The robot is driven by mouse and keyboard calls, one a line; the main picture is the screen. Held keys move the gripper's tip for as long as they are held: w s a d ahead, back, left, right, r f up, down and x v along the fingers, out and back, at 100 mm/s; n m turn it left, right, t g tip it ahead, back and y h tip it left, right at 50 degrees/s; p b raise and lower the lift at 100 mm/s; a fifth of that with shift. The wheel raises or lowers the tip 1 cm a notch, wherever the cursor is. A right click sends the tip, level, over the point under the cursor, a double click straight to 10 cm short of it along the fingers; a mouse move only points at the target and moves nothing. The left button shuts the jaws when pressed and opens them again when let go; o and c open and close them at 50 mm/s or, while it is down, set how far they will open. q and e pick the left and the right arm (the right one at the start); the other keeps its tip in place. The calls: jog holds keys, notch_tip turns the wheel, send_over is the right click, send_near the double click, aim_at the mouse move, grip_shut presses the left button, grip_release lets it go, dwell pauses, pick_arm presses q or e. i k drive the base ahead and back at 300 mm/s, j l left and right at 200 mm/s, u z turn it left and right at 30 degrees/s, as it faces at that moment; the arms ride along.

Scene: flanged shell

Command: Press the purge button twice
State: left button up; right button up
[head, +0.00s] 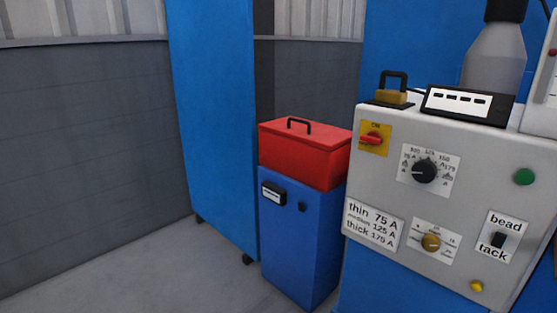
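A grey-white machine panel (380,180) fills the right side of the head view. It carries a round green button (524,177) near its right edge and a small yellow button (477,286) at the lower right. Neither has a readable purge label, so I cannot tell which is the purge button. Also on the panel are a red switch on a yellow plate (375,139), a black dial (424,171), a brass-coloured knob (431,242) and a black bead/tack switch (498,240). Neither of my grippers is in view.
A black display box (468,104), a brass padlock (391,96) and a grey bottle (495,58) are on or behind the panel's top. A red toolbox (304,153) sits on a blue cabinet (298,235). A tall blue panel (212,120) stands left; the floor (130,270) there is clear.

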aim_at(477, 287)
jog(key=z, duration=1.45)
